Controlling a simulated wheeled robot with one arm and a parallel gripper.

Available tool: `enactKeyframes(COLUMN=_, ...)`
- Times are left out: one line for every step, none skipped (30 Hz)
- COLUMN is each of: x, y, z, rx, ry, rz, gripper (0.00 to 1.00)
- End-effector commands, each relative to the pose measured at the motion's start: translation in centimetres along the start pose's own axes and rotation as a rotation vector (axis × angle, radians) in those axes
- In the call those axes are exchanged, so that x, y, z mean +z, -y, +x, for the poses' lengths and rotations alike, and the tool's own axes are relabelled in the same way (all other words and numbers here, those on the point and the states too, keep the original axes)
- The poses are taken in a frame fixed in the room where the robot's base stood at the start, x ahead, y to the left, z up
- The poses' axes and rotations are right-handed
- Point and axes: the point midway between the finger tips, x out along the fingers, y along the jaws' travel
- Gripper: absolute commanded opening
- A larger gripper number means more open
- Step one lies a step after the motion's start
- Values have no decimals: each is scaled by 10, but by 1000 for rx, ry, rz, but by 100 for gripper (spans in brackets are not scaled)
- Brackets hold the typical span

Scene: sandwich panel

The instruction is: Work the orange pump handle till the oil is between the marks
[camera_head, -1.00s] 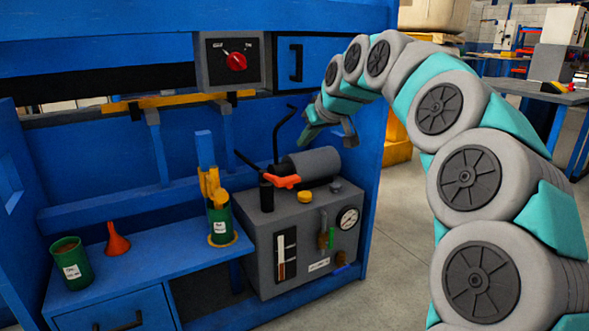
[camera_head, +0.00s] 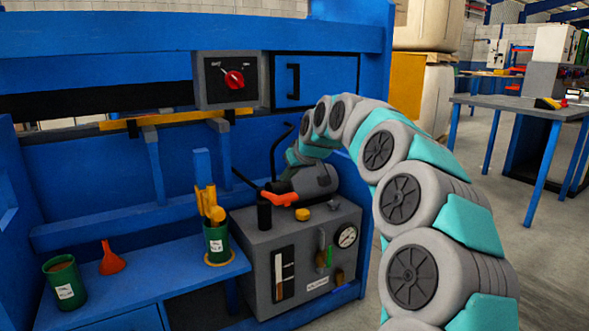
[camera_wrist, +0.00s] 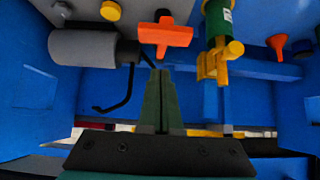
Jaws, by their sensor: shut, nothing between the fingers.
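The orange pump handle (camera_head: 280,197) sits on top of the grey oil unit (camera_head: 245,250), in front of a grey cylinder (camera_head: 318,180). In the wrist view the orange handle (camera_wrist: 166,34) lies just beyond my fingertips, apart from them in the picture. My gripper (camera_wrist: 158,72) is shut and empty, its green fingers together. In the head view my gripper (camera_head: 292,158) is above the cylinder, partly hidden by my arm. The sight gauge (camera_head: 284,272) on the unit's front shows a pale strip with a brownish lower part. Its level against the marks is too small to tell.
A black bent rod (camera_wrist: 118,98) stands close to my fingers. A green can with yellow tools (camera_head: 217,240), a red funnel (camera_head: 111,260) and another green can (camera_head: 64,284) stand on the blue shelf. A dial (camera_head: 346,236) is on the unit's front.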

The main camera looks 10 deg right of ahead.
Motion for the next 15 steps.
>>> enactKeyframes(x=8, y=0, z=6, rx=-2, ry=4, rz=1, gripper=0)
enactKeyframes(x=11, y=0, z=8, rx=-2, ry=3, rz=2, gripper=0)
enactKeyframes(x=14, y=0, z=12, rx=-2, ry=1, rz=1, gripper=0)
enactKeyframes(x=17, y=0, z=14, rx=-2, ry=1, rz=1, gripper=0)
enactKeyframes(x=20, y=0, z=17, rx=-1, ry=1, rz=1, gripper=0)
enactKeyframes(x=23, y=0, z=20, rx=-1, ry=2, rz=0, gripper=0)
enactKeyframes(x=25, y=0, z=22, rx=-1, ry=2, rz=0, gripper=0)
enactKeyframes(x=26, y=0, z=23, rx=-1, ry=2, rz=0, gripper=0)
enactKeyframes(x=28, y=0, z=25, rx=0, ry=2, rz=0, gripper=0)
enactKeyframes(x=28, y=0, z=25, rx=0, ry=1, rz=0, gripper=0)
enactKeyframes(x=28, y=0, z=26, rx=0, ry=1, rz=0, gripper=0)
enactKeyframes(x=28, y=0, z=26, rx=0, ry=0, rz=0, gripper=0)
enactKeyframes(x=28, y=0, z=26, rx=0, ry=0, rz=0, gripper=0)
enactKeyframes(x=28, y=0, z=26, rx=1, ry=-1, rz=0, gripper=0)
enactKeyframes(x=28, y=0, z=26, rx=1, ry=-1, rz=0, gripper=0)
